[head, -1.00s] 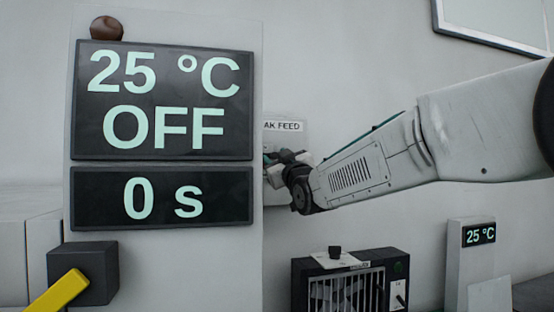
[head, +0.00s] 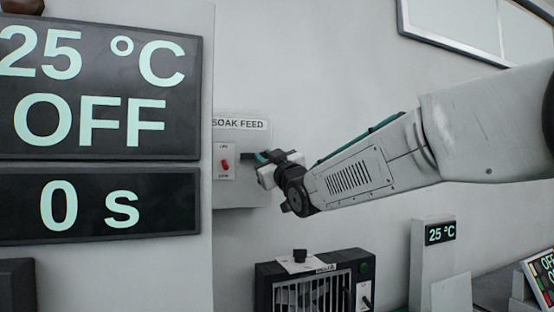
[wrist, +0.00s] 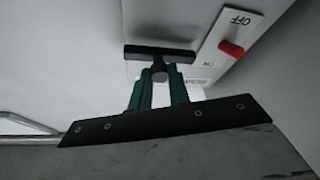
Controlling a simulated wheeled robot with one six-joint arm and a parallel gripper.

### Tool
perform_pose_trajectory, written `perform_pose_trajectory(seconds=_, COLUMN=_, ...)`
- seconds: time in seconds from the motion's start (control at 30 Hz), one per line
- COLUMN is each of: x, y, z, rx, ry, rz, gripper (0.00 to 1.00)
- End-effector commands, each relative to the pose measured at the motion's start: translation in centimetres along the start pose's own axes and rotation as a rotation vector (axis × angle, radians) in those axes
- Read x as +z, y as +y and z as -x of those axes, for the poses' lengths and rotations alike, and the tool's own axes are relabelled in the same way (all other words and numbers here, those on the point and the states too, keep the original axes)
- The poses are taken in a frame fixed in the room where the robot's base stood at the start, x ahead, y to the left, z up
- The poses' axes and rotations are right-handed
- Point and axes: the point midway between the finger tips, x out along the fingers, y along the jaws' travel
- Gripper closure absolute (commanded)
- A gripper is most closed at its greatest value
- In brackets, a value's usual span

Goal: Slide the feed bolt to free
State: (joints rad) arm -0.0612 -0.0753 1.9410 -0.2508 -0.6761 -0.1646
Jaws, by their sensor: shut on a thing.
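The SOAK FEED panel (head: 230,192) is a pale plate on the wall. A dark bar with a round stub, apparently the feed bolt (wrist: 182,50), sits at its face. In the head view only a dark bit of the bolt (head: 248,156) shows beside my gripper (head: 265,157). In the wrist view the green fingers of my gripper (wrist: 160,75) are shut on the stub, one on each side. How far the bolt has slid cannot be told.
A small plate with a red switch (head: 225,165) sits left of my gripper. A large display block (head: 100,130) reading 25 °C, OFF, 0 s stands at left. A dark caged box (head: 320,285) and a small 25 °C display post (head: 430,260) stand below.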

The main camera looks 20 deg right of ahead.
Motion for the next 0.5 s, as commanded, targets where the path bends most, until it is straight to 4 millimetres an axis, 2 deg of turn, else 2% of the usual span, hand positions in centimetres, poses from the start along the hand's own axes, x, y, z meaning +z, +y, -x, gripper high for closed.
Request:
perform_pose_trajectory(seconds=0.1, x=-0.22, y=-0.69, z=-0.15, rx=-0.016, ry=0.006, rz=-0.008, gripper=1.00)
perform_pose_trajectory(seconds=0.37, x=-0.15, y=-0.51, z=-0.12, rx=-0.014, ry=0.006, rz=-0.007, gripper=1.00)
perform_pose_trajectory(seconds=0.4, x=-0.14, y=-0.48, z=-0.11, rx=-0.013, ry=0.005, rz=-0.007, gripper=0.79)
perform_pose_trajectory(seconds=0.47, x=-0.13, y=-0.45, z=-0.11, rx=-0.013, ry=0.005, rz=-0.007, gripper=0.62)
perform_pose_trajectory(seconds=0.5, x=-0.14, y=-0.48, z=-0.11, rx=-0.013, ry=0.006, rz=-0.007, gripper=0.60)
